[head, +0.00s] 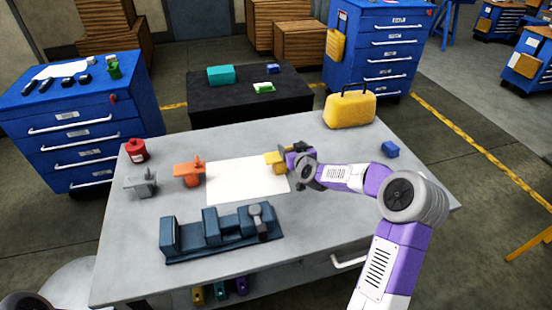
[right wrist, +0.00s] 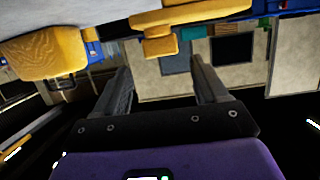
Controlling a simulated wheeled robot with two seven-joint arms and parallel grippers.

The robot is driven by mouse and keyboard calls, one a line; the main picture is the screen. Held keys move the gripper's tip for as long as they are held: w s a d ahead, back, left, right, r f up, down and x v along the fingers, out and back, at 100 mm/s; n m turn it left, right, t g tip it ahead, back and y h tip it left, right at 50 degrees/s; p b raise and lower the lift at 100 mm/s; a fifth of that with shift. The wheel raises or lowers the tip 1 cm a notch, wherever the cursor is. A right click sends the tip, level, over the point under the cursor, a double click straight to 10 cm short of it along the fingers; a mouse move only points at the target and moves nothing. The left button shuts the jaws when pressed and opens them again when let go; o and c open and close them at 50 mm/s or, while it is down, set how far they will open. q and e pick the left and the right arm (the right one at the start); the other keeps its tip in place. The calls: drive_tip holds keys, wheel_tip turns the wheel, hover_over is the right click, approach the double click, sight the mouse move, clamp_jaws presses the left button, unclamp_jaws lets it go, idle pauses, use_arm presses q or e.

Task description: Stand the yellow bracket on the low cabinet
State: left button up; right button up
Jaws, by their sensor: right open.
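The yellow bracket (head: 275,160) stands on the grey workbench, at the right edge of a white sheet. My right gripper (head: 298,158) is just right of it, partly hiding it. In the right wrist view the right gripper's two fingers (right wrist: 162,68) are apart with nothing held between them. The yellow bracket (right wrist: 158,45) shows just past the fingertips, near the gap; whether it touches a finger I cannot tell. The low cabinet (head: 212,118) is black and stands behind the workbench. My left gripper is not in view.
The low cabinet's top holds a teal box (head: 221,75), a green piece (head: 263,87) and a blue piece (head: 273,69), with bare room at its front. An orange bracket (head: 188,174), grey bracket (head: 140,182), blue-grey fixture (head: 220,234) and yellow case (head: 350,110) are on the workbench.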

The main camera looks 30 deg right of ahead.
drive_tip(key=w+f, duration=0.2)
drive_tip(key=w+f+b, duration=0.1)
drive_tip(key=w, duration=0.1)
drive_tip(key=shift+w+d, duration=0.1)
drive_tip(key=shift+d, duration=0.2)
drive_tip(key=shift+w+d, duration=0.1)
drive_tip(key=shift+w, duration=0.3)
clamp_jaws()
